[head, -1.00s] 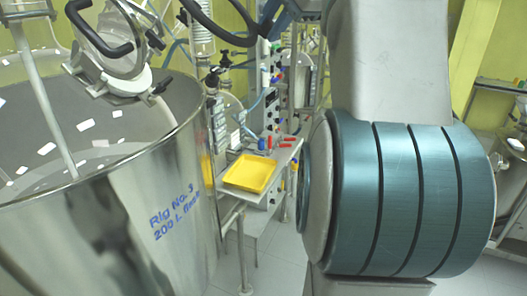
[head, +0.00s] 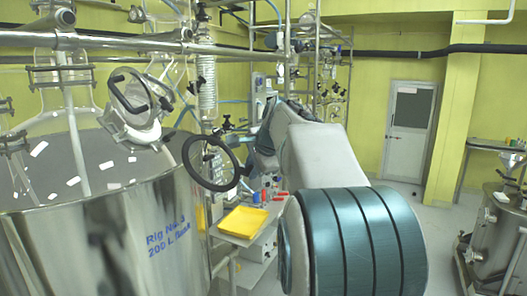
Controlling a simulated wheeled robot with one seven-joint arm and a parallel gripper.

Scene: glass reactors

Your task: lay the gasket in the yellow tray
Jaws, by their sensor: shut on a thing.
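The gasket is a large black ring (head: 187,168), held up in the air beside the steel vessel. My gripper (head: 245,167) is small and partly hidden behind my arm; it is shut on the right side of the ring. The yellow tray (head: 243,222) lies on a small bench below and to the right of the ring. Its visible floor looks empty. The ring is apart from the tray, and my arm passes close to the tray's right side in the picture.
A large steel vessel (head: 120,235) fills the left, with glassware and metal rails above it. Red-handled tools (head: 259,197) lie on the bench (head: 222,236) behind the tray. A white door (head: 410,130) and open floor are at the right.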

